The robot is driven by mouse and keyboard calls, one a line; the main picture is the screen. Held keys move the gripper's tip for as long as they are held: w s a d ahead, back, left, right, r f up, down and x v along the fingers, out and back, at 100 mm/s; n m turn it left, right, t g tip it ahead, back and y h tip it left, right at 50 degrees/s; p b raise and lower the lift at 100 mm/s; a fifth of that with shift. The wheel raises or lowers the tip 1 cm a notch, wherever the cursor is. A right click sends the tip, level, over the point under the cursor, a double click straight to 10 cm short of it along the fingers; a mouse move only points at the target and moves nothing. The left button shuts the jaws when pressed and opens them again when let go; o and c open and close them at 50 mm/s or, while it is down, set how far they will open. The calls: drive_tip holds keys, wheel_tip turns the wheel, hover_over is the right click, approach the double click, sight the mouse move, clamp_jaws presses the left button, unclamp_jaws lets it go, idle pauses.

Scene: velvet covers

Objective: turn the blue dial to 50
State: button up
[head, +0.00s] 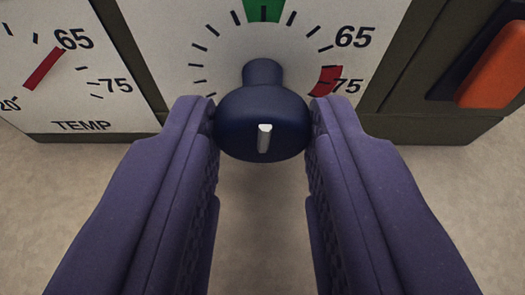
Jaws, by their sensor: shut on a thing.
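The blue dial (255,107) is a dark blue round knob on a short stem. It stands out from a white scale plate (178,36) in the head view. A short white mark on its front face stands about upright in the picture. A green mark (265,9) sits at the top of the scale and a red mark (325,80) at the right beside the number 75. The number 65 shows above it; the top of the scale is cut off. My gripper (262,118) is shut on the dial, one purple padded finger against each side.
A second white gauge (55,95) marked TEMP, with a red needle near 65, is at the left. An orange switch (495,68) in a dark recess is at the right. Beige floor or surface (262,230) lies below the panel and looks clear.

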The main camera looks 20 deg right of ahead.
drive_tip(key=shift+n, duration=0.3)
drive_tip(key=o, duration=1.1)
drive_tip(key=shift+c, duration=0.2)
drive_tip(key=p+v, duration=0.2)
drive_tip(key=v, duration=0.5)
drive_tip(key=shift+s+a+r+p, duration=0.15)
drive_tip(key=shift+s+a+p, duration=0.05)
drive_tip(key=shift+s+p, duration=0.15)
